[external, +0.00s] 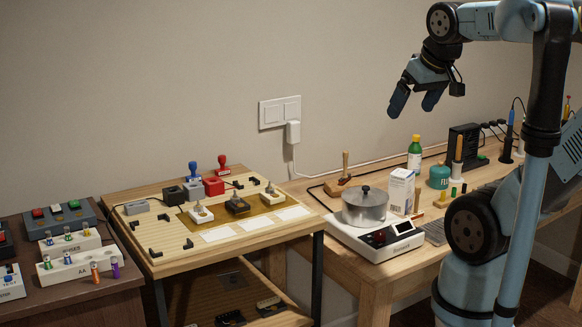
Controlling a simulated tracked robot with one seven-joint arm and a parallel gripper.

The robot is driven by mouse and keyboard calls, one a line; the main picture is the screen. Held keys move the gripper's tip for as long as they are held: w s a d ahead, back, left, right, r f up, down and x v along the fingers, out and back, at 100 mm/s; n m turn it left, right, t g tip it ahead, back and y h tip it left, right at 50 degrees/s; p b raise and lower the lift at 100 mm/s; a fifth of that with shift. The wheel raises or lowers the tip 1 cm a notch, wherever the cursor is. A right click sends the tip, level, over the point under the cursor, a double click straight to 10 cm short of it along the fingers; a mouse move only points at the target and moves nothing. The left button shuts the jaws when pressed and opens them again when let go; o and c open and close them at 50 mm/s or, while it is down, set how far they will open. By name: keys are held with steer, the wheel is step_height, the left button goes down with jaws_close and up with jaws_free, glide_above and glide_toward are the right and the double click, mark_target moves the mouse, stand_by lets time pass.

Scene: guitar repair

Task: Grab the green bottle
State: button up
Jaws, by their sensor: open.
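The green bottle (415,160) stands upright on the wooden workbench near the wall. It has a green body, a pale label and a yellow cap. My gripper (411,112) hangs in the air above the bench, above the bottle in the picture. Its fingers point down and are apart, with nothing between them. How far the gripper is from the bottle in depth I cannot tell.
Near the bottle are a teal canister (439,177), a white box (401,191), a metal pot (365,205) on a scale (374,240), and a wooden-handled tool (345,176). A black cable runs along the bench behind. A lower table (150,255) stands left.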

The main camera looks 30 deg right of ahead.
steer(key=shift+c, duration=0.4)
steer(key=c, duration=0.6)
